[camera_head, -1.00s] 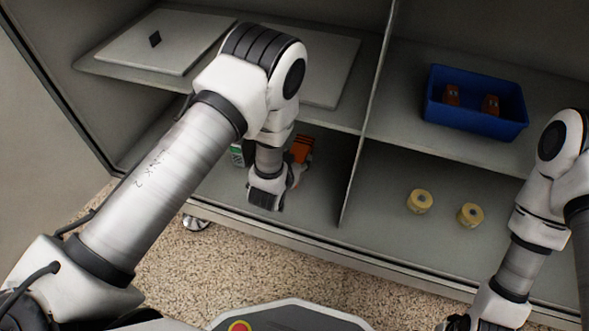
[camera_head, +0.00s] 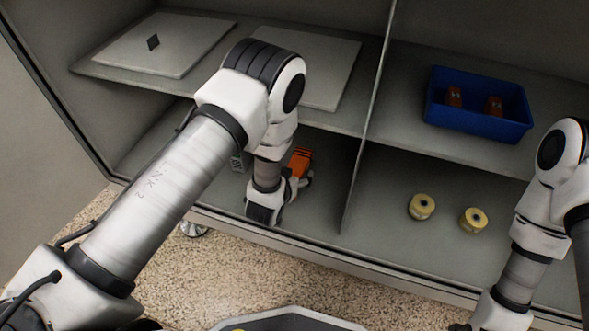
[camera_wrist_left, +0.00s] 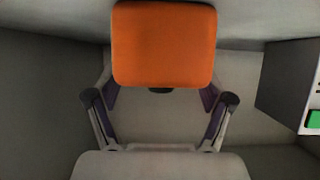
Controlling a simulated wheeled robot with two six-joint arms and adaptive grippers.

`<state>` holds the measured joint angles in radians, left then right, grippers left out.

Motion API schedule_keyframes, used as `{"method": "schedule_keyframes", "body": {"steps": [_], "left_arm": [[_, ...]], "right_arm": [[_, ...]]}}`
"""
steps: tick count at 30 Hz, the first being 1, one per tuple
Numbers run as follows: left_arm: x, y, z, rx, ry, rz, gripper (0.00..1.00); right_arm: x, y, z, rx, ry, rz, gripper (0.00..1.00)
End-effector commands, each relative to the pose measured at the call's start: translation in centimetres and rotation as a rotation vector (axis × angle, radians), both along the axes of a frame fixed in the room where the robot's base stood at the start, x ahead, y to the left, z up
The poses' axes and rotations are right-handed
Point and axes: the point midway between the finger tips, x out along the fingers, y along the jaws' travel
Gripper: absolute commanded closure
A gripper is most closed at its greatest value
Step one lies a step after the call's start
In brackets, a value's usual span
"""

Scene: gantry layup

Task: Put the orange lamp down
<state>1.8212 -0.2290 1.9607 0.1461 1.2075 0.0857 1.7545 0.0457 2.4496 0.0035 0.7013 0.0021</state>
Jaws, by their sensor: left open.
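The orange lamp (camera_head: 300,161) is in the lower left compartment of the cabinet, partly hidden behind my left wrist. In the left wrist view its flat orange face (camera_wrist_left: 163,44) fills the top middle, just beyond the fingers. My left gripper (camera_head: 264,212) reaches down into that compartment. In the left wrist view the left gripper (camera_wrist_left: 160,104) has its fingers spread wide, with a gap between them. I cannot tell what the lamp rests on. My right arm is at the right edge of the head view, and its fingers are cut off at the bottom.
A grey box with a green patch (camera_wrist_left: 300,85) stands close by at the right in the left wrist view. Above are a blue bin (camera_head: 478,123) holding orange items and flat pale panels (camera_head: 165,45).

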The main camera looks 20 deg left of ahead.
Motion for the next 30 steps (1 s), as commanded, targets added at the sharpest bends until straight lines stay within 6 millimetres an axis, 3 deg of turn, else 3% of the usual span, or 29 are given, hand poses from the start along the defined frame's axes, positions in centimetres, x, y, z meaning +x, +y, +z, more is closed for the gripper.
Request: {"method": "schedule_keyframes", "body": {"steps": [1,6,12,20,23,26,30], "left_arm": [[-0.9,0.0,1.1,0.001,0.005,0.000,0.19],[-4.8,0.1,3.5,0.001,0.006,-0.002,0.19],[-8.7,0.3,5.2,0.000,0.004,0.000,0.19],[-9.7,0.3,5.4,0.000,0.000,0.000,0.19],[-10.8,1.4,4.3,0.009,0.072,0.017,0.19],[-15.5,4.4,1.1,0.030,0.331,0.060,0.19],[-26.5,7.3,-1.7,0.019,0.802,0.088,0.19]], "right_arm": [[0.0,0.0,1.4,0.000,0.001,0.002,0.15],[-0.1,0.1,4.2,0.001,0.004,0.007,0.15],[-0.2,0.1,6.1,0.001,0.007,0.011,0.15],[-0.2,0.1,6.2,0.001,0.007,0.011,0.15],[-0.2,0.1,6.2,0.001,0.007,0.011,0.15],[-0.2,0.1,6.2,0.001,0.006,0.010,0.15],[-0.2,0.1,6.2,0.001,0.006,0.010,0.15]]}}
